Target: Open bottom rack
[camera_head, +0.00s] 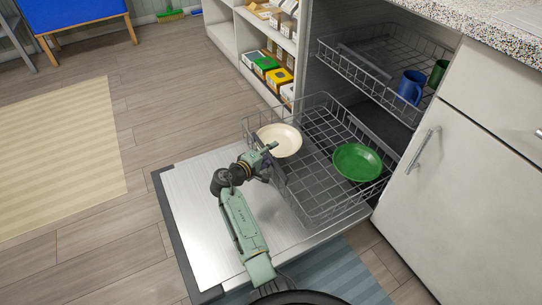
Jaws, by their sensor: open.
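The dishwasher door (187,200) is folded down flat and open. The bottom rack (318,140), a grey wire basket, stands drawn out over the inner part of the door. It holds a cream bowl (290,139) at the left and a green bowl (357,162) at the right. The top rack (352,68) is inside, with a blue mug (411,86) and a green mug (437,73). My gripper (268,162) is at the bottom rack's front left side, beside the cream bowl. Its fingers are open, small in view; whether they touch the wire is unclear.
A white cabinet with a handle (422,150) stands right of the dishwasher under a speckled counter (490,22). Shelves with several boxes (265,65) stand behind it. A beige rug (60,155) and open wood floor lie left. A blue striped mat (340,275) lies in front.

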